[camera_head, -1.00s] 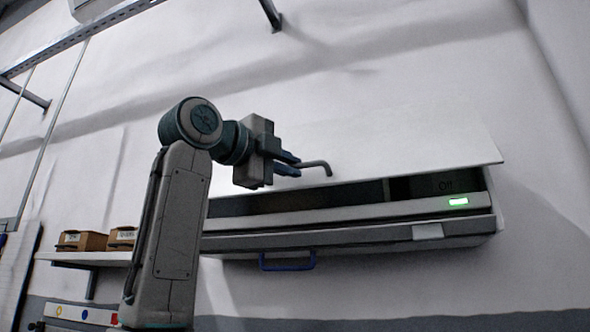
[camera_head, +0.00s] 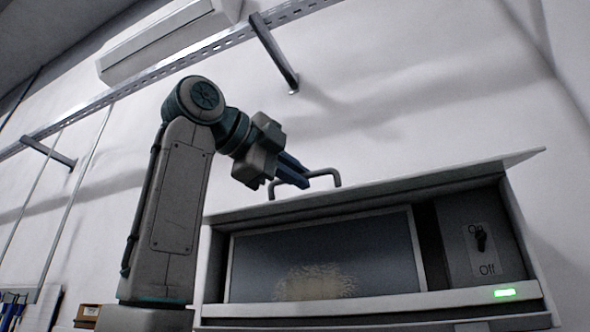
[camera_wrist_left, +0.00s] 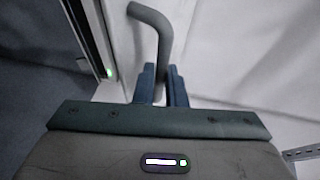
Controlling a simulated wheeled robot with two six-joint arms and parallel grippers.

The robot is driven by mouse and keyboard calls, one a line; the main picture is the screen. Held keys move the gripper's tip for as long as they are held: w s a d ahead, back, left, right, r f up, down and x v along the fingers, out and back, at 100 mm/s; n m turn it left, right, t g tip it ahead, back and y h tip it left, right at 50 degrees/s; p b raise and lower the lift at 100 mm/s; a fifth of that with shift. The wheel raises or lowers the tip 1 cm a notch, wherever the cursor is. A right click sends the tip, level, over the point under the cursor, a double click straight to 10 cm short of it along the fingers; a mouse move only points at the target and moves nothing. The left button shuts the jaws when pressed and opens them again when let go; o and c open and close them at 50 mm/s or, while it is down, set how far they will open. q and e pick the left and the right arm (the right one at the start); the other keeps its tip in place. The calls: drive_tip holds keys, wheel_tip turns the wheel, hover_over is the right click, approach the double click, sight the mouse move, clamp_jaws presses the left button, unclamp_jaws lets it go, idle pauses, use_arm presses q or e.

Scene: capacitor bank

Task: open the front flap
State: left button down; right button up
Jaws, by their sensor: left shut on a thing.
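The front flap (camera_head: 400,188) is a pale panel, hinged along the cabinet's upper part and swung up so that it stands out nearly level above the opening. A grey bar handle (camera_head: 322,173) rises from its outer face. My left gripper (camera_head: 305,182) is shut on this handle. In the left wrist view, the blue fingers (camera_wrist_left: 162,88) close around the handle's bent bar (camera_wrist_left: 158,28). The open cabinet shows a dark window panel (camera_head: 320,258) and an On/Off switch (camera_head: 481,240). My right gripper is not in view.
A green light (camera_head: 503,293) glows on the cabinet's lower front rim. A metal rail (camera_head: 160,65) with a bracket arm (camera_head: 275,52) runs along the wall above. A small brown box (camera_head: 88,311) sits at the lower left. The wall right of the cabinet is clear.

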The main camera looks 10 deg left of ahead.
use_arm(q)
drive_tip(key=shift+s+a+r+p, duration=0.15)
drive_tip(key=shift+r+p, duration=0.25)
drive_tip(key=shift+r, duration=0.2)
drive_tip(key=c, duration=1.9)
unclamp_jaws()
drive_tip(key=shift+r+y, duration=0.1)
drive_tip(key=shift+y, duration=0.2)
drive_tip(key=o, duration=0.4)
drive_tip(key=shift+w, duration=0.25)
drive_tip(key=shift+c, duration=0.2)
drive_tip(key=shift+o, duration=0.3)
drive_tip(key=shift+w+d+f, duration=0.25)
drive_tip(key=shift+w+d, duration=0.05)
drive_tip(key=shift+w, duration=0.05)
drive_tip(key=shift+s+a+f, duration=0.1)
drive_tip(key=shift+s+a, duration=0.05)
drive_tip(key=shift+a, duration=0.1)
drive_tip(key=b+v, duration=0.4)
drive_tip(key=v, duration=0.6)
drive_tip(key=shift+r, duration=0.3)
